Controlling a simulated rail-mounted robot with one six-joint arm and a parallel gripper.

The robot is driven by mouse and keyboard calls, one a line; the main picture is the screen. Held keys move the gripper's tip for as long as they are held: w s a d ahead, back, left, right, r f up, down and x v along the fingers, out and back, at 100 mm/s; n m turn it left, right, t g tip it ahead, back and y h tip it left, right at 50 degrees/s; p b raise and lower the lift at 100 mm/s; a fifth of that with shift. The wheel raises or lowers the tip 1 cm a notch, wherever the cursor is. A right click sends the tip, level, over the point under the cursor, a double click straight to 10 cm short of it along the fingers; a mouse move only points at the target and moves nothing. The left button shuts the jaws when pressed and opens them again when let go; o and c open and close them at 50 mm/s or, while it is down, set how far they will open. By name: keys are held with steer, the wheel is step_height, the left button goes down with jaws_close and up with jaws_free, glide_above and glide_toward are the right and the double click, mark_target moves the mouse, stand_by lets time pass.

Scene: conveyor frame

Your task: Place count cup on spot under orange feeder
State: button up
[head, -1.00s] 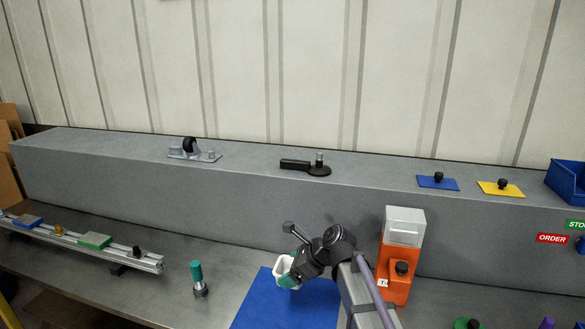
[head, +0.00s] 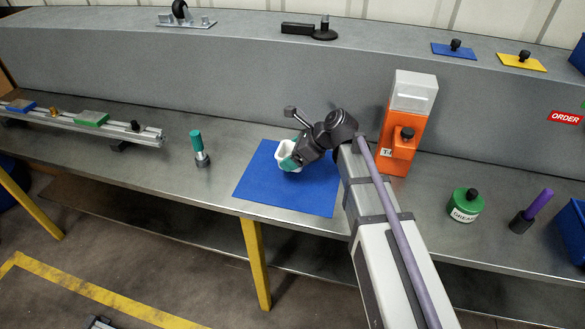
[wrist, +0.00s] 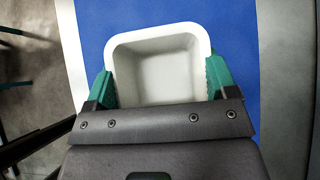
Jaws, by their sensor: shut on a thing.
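The count cup looks like a white, square, open-topped cup (head: 284,150). It also shows in the wrist view (wrist: 158,40), its inside pale and empty. My gripper (head: 290,161) is shut on it, with a teal finger against each side of the cup in the wrist view (wrist: 162,82). The cup is over the blue mat (head: 275,188); I cannot tell whether it touches the mat. The orange feeder (head: 397,150) with a clear top hopper stands to the right of my gripper, against the grey ledge. I cannot make out a marked spot under it.
My arm crosses the bench between mat and feeder. A teal-topped tool (head: 199,148) stands left of the mat, with a rail (head: 75,124) farther left. Bare bench (head: 135,170) lies between.

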step_height(320, 180, down, 4)
steer(key=b, duration=0.4)
steer(key=shift+r, duration=0.35)
steer(key=shift+f, duration=0.25)
steer(key=o, duration=0.9)
steer(key=shift+r, duration=0.25)
steer(key=p+v, duration=0.9)
steer(key=v, duration=0.3)
steer(key=s+d+f+n+h, duration=0.1)
steer(key=s+n, duration=0.1)
steer(key=n, duration=0.1)
steer(key=s+d+f+n+h, duration=0.1)
steer(key=s+n, duration=0.1)
steer(key=s+d+f+n+g+h, duration=0.1)
steer(key=s+n, duration=0.2)
steer(key=shift+s+d+f+n, duration=0.1)
steer(key=shift+f+n, duration=0.05)
steer(key=shift+n, duration=0.15)
steer(key=s+d+n+h, duration=0.2)
steer(key=n, duration=0.2)
steer(key=s+d+f+n+g+h, duration=0.1)
steer(key=s+d+n, duration=0.1)
steer(key=s+n, duration=0.1)
steer(key=s+d+n+h, duration=0.2)
steer(key=s+n, duration=0.1)
steer(key=n, duration=0.2)
steer(key=shift+s+d+f+h, duration=0.1)
steer(key=shift+s+f+h, duration=0.1)
steer(key=shift+f+h, duration=0.15)
steer(key=shift+d, duration=0.1)
